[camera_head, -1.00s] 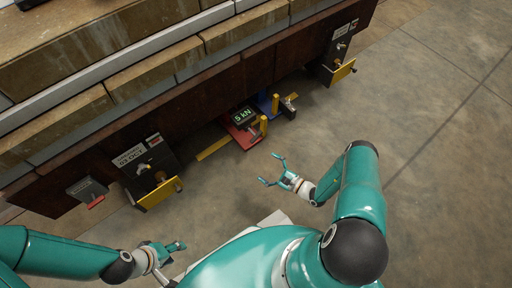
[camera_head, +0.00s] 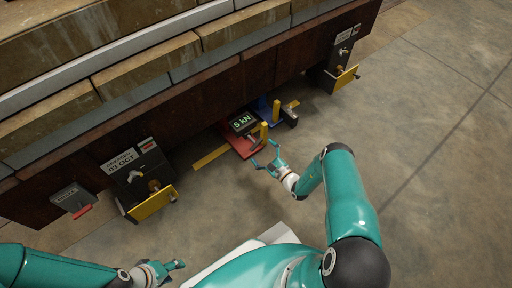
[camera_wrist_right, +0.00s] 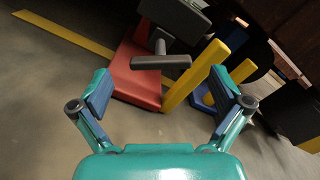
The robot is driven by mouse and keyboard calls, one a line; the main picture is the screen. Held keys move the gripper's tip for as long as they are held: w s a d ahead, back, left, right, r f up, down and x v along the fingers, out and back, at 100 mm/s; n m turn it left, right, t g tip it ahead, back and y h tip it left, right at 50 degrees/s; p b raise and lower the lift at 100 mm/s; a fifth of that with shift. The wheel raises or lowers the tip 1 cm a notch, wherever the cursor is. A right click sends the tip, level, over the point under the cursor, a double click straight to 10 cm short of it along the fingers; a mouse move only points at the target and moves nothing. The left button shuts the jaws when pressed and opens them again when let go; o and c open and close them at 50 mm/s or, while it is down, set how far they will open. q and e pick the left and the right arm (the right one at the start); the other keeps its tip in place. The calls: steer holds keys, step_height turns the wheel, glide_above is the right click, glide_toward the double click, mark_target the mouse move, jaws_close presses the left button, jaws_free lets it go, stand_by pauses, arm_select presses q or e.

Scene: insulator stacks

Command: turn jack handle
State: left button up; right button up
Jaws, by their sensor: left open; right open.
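The red jack base (camera_head: 246,150) stands on the floor at the lower edge of the brown beam, under a dark box with a lit display reading 5 kN (camera_head: 242,122). In the right wrist view the red base (camera_wrist_right: 135,80) carries a dark grey bar-shaped handle (camera_wrist_right: 160,62) beside a yellow upright post (camera_wrist_right: 195,76). My right gripper (camera_head: 263,156) is open and empty, just in front of the jack. Its fingers lie to either side of the handle's line in the wrist view, apparently short of it. My left gripper (camera_head: 180,265) is open and empty, low in the head view, away from the jack.
A blue base (camera_head: 263,108) with another yellow post stands just behind the red one. A yellow strip (camera_head: 211,157) lies on the floor at left. Dark brackets with yellow plates (camera_head: 152,203) (camera_head: 346,78) flank the jacks. The floor at right is clear.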

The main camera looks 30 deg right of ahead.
steer(key=shift+w+a+b, duration=0.15)
steer(key=shift+w+b, duration=0.4)
steer(key=shift+w, duration=1.45)
steer(key=shift+c, duration=0.3)
steer(key=c, duration=1.1)
